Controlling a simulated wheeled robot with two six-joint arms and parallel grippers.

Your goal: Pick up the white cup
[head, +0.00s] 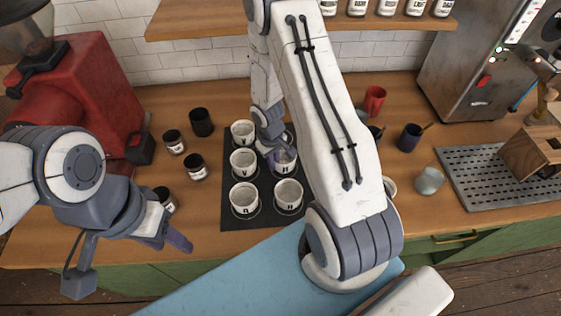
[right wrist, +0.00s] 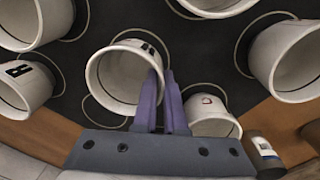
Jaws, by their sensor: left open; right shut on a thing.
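Several white cups with dark letters stand on a black mat (head: 231,203) in the head view. My right gripper (head: 272,155) reaches down among them and is shut on the rim of one white cup (head: 285,163). In the right wrist view this cup (right wrist: 118,82) has one finger of the gripper (right wrist: 162,95) inside its mouth and the other outside. Its mouth is tilted towards the camera in that view. I cannot tell whether it is clear of the mat. My right arm hides some cups in the head view. My left gripper (head: 178,241) is open and empty over the counter's front edge.
Neighbouring cups (right wrist: 213,115) stand close around the held one. Dark jars (head: 196,168) and a red grinder (head: 85,85) are at left. A red mug (head: 375,99), dark mug (head: 410,137), grey cup (head: 429,180) and slotted tray (head: 465,190) are at right. A shelf (head: 200,22) hangs behind.

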